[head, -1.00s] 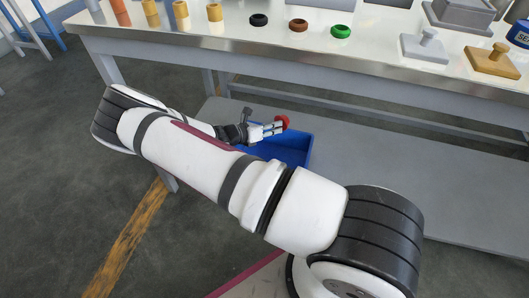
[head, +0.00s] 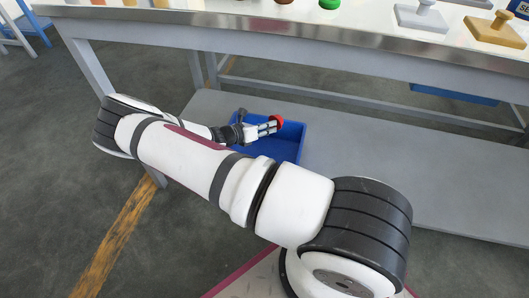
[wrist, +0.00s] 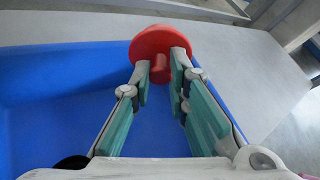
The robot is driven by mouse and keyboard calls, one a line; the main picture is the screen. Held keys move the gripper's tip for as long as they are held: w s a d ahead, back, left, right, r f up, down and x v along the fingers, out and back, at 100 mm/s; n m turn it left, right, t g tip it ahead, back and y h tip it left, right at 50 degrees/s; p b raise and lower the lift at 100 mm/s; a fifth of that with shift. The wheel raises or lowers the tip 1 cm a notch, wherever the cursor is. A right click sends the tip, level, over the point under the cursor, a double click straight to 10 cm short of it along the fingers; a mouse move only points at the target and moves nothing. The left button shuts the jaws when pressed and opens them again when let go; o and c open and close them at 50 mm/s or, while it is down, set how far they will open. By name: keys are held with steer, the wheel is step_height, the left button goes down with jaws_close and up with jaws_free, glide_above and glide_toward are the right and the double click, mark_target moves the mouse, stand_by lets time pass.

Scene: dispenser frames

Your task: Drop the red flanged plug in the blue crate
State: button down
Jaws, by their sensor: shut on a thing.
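The red flanged plug (wrist: 160,68) is held between the fingertips of my gripper (wrist: 162,80) in the wrist view, with its round flange facing away and its stem between the pads. It also shows as a small red shape (head: 277,121) in the head view. My gripper (head: 266,127) is shut on it over the blue crate (head: 287,151), which stands on the grey lower shelf. In the wrist view the crate's blue floor (wrist: 60,125) lies below and left of the fingers, and the plug overlaps the rim. My arm hides part of the crate in the head view.
The tabletop (head: 357,22) is above and behind the crate, with a green ring (head: 330,4) and two handled blocks, grey (head: 421,18) and tan (head: 495,30). Another blue container (head: 455,94) hangs below the table at right. The shelf (head: 400,165) right of the crate is bare.

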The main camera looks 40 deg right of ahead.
steer(key=c, duration=1.5)
jaws_free()
steer(key=shift+o, duration=0.2)
steer(key=v, duration=1.2)
steer(key=shift+r, duration=0.1)
